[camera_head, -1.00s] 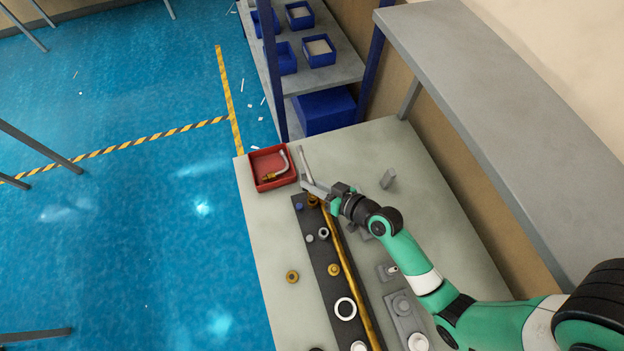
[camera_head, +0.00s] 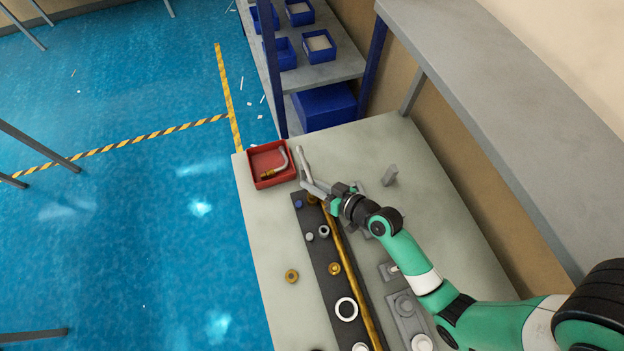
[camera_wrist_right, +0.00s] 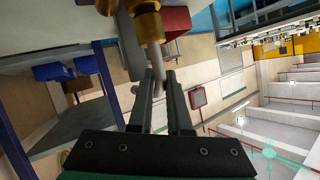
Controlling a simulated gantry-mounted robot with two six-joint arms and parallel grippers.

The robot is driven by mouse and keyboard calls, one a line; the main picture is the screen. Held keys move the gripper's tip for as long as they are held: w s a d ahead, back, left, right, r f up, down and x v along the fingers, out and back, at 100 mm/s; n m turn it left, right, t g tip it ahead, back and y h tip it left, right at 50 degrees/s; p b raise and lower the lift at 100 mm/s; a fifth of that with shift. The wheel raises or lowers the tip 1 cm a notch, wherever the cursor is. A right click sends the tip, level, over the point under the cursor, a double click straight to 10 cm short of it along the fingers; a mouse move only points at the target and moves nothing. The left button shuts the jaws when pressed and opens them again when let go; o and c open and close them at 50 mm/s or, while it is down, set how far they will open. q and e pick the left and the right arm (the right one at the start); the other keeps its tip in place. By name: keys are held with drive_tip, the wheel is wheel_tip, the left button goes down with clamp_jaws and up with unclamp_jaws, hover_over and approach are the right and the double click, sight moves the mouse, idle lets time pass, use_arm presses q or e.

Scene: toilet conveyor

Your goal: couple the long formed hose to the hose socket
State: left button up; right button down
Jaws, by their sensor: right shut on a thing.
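The long formed hose (camera_head: 304,163) is a pale grey bent tube beside the red tray, its lower part reaching my right gripper (camera_head: 327,192). In the right wrist view the gripper's fingers (camera_wrist_right: 160,88) are shut on the grey hose (camera_wrist_right: 156,57), and a brass fitting (camera_wrist_right: 148,22) shows at the top, in line with it. I cannot tell whether that fitting belongs to the hose or to something behind it. A small brass piece (camera_head: 312,199) sits at the far end of the dark strip, close to the gripper. I cannot tell which part is the hose socket. My left gripper is not in view.
A red tray (camera_head: 253,178) at the table's far left holds a shorter bent hose (camera_head: 280,163) with a brass end. A dark strip (camera_head: 318,258) carries several rings beside a long brass rod (camera_head: 352,277). Grey fixtures (camera_head: 405,310) stand to the right. The table's left side is mostly clear.

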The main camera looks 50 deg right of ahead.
drive_tip(key=shift+f+b, duration=0.3)
drive_tip(key=shift+f, duration=0.1)
drive_tip(key=c, duration=0.8)
unclamp_jaws()
drive_tip(key=shift+r, duration=0.1)
drive_tip(key=shift+o, duration=0.2)
drive_tip(key=v, duration=1.1)
drive_tip(key=shift+s+p, duration=0.3)
drive_tip(key=shift+r, duration=0.1)
